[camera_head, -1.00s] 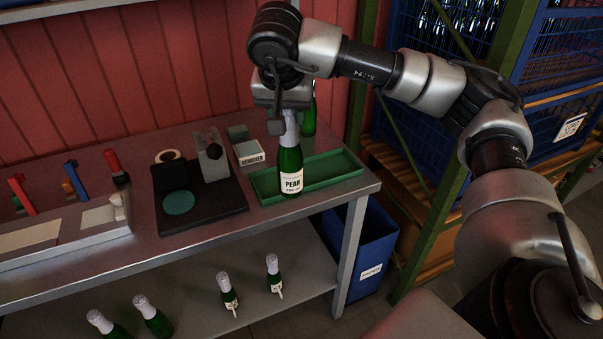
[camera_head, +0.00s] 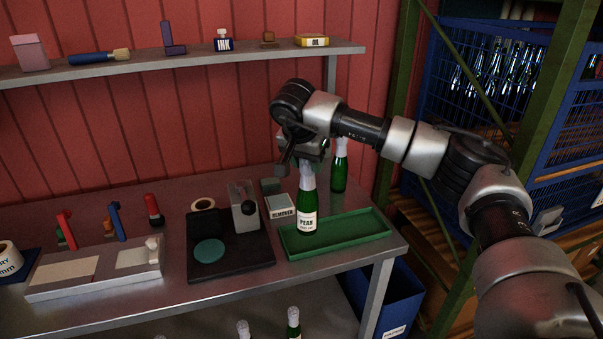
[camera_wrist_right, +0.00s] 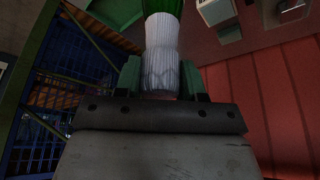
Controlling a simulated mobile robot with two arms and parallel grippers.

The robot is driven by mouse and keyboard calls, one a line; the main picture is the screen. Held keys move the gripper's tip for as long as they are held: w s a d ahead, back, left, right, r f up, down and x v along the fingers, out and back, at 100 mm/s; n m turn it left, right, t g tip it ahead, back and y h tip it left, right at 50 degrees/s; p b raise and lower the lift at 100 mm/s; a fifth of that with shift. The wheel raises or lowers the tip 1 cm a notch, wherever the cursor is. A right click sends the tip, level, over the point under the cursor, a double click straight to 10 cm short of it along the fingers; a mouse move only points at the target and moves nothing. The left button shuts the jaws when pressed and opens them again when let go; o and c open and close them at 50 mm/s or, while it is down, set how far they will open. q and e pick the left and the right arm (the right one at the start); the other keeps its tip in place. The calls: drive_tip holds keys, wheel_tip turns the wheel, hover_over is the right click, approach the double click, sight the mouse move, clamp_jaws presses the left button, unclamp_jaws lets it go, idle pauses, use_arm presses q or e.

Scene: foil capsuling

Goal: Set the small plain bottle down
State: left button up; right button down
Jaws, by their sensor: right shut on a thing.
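The right wrist view also shows the white sleeve (camera_wrist_right: 162,50) between the green fingers. The bottle's base appears over the left part of the green tray (camera_head: 350,238); I cannot tell whether it touches. My left gripper is not in view.
Another green bottle (camera_head: 339,172) stands behind the tray. A REMOVER box (camera_head: 281,206) and a black-based device (camera_head: 232,250) are to the left. The tray's right part is empty. A wall shelf (camera_head: 190,60) runs above, and a blue bin (camera_head: 385,295) is below the bench.

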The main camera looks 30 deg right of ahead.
drive_tip(key=shift+w+a+f, duration=0.2)
drive_tip(key=shift+w+f, duration=0.15)
drive_tip(key=shift+w, duration=0.2)
drive_tip(key=shift+w+a+f, duration=0.2)
drive_tip(key=shift+w+f, duration=0.1)
drive_tip(key=shift+w, duration=0.2)
wheel_tip(320, 180, down, 4)
drive_tip(key=shift+s+r+p, duration=0.1)
drive_tip(key=shift+r+p, duration=0.1)
drive_tip(key=shift+p, duration=0.75)
drive_tip(key=shift+f, duration=0.15)
drive_tip(key=shift+f, duration=0.1)
drive_tip(key=c, duration=0.7)
unclamp_jaws()
drive_tip(key=shift+o, duration=0.2)
drive_tip(key=b+v, duration=0.3)
drive_tip(key=v, duration=0.9)
